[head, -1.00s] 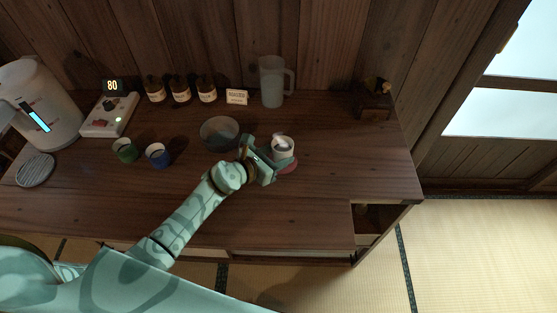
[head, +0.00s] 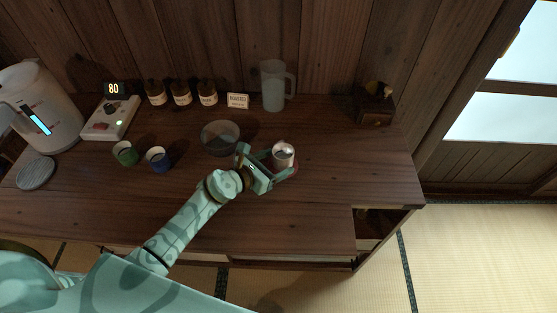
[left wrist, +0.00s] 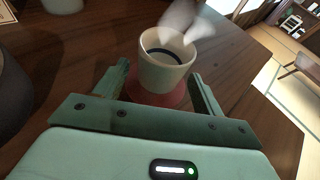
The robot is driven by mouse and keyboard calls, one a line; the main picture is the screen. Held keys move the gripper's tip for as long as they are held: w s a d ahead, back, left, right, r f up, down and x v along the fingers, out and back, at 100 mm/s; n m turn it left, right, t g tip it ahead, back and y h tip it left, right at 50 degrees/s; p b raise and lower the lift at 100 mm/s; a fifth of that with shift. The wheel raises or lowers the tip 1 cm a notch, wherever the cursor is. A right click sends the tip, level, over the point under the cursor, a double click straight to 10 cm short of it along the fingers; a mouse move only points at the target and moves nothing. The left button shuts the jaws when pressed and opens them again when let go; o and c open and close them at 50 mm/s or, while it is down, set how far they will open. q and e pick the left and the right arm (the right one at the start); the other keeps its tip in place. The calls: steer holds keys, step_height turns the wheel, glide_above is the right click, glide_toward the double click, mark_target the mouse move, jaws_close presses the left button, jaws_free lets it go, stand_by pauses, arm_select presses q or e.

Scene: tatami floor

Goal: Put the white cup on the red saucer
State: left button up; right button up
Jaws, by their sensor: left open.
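The white cup (left wrist: 165,65) stands upright on the red saucer (left wrist: 160,97) in the left wrist view, with dark liquid inside and pale steam above it. In the head view the cup (head: 283,153) is at the right of the counter, and only a bit of the saucer's red rim (head: 291,173) shows. My left gripper (head: 282,164) is open, its fingers on either side of the cup; in the left wrist view the fingers (left wrist: 160,82) stand apart from the cup's sides. My right gripper is not in view.
A glass bowl (head: 220,138) is just left of my left gripper. A blue cup (head: 158,159) and a green cup (head: 125,153) stand further left. A clear pitcher (head: 273,86) is behind. The counter (head: 345,165) is free to the right.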

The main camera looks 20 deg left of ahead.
arm_select(q)
steer(key=p+v, duration=0.2)
steer(key=v, duration=0.8)
steer(key=shift+s+a+r, duration=0.1)
steer(key=shift+s+r, duration=0.05)
steer(key=shift+s, duration=0.1)
